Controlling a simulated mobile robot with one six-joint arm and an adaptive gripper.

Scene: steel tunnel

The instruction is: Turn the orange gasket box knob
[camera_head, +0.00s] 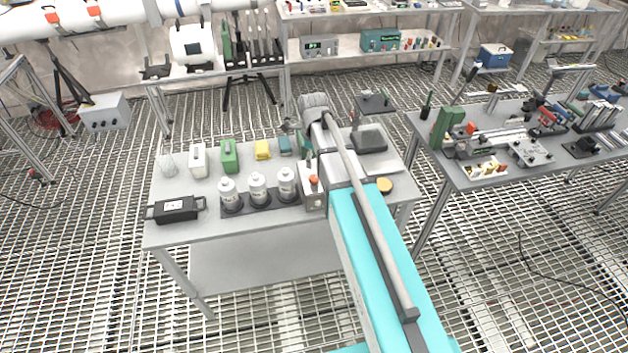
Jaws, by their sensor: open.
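A small light-grey box (311,203) stands on the near grey table, right of three white bottles. An orange-red knob (314,180) sits on its top. My arm reaches up from the lower right, passing just right of this box and covering part of the table. My gripper (288,125) is at the far end of the arm, beyond the box, over the table's back edge. It is small in the picture, open, and apart from the knob. Nothing shows between its fingers.
The near table (240,230) also holds three white bottles (257,188) in dark stands, a black case (175,208), a green canister (229,156), a yellow box (262,149) and a grey scale-like device (369,139). A second tool-covered table (470,175) stands right. The table's front strip is clear.

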